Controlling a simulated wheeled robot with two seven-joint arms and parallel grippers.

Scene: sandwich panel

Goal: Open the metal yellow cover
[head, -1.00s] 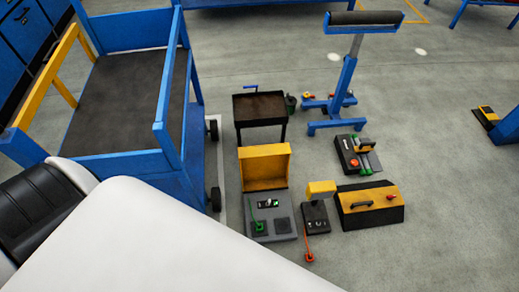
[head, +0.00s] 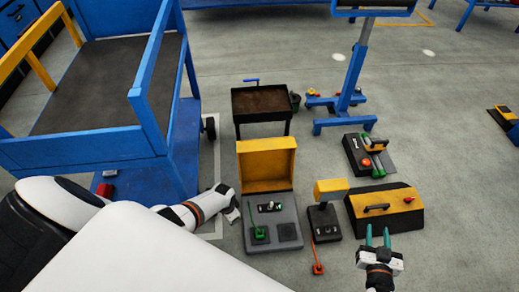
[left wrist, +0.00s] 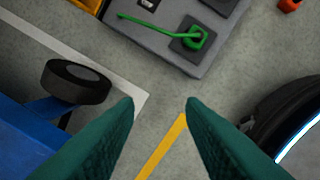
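A yellow hinged cover (head: 267,165) stands upright at the back of a grey panel (head: 287,210). Its edge also shows at the top of the left wrist view (left wrist: 88,5). Right of it, a black box has a yellow sloped lid (head: 385,203) with a black handle (head: 377,208) and a red knob; this lid lies shut. I cannot tell which one the task means. My right gripper (head: 378,237) is open and empty at the box's front edge. My left gripper (left wrist: 160,105) is open and empty over the floor, left of the grey panel.
The grey panel carries a green plug (left wrist: 194,38) and cable. A yellow-headed black device (head: 325,215) with a red cable stands between panel and box. A blue cart (head: 150,165) with wheels is close on the left. A black tray table (head: 262,103) stands behind.

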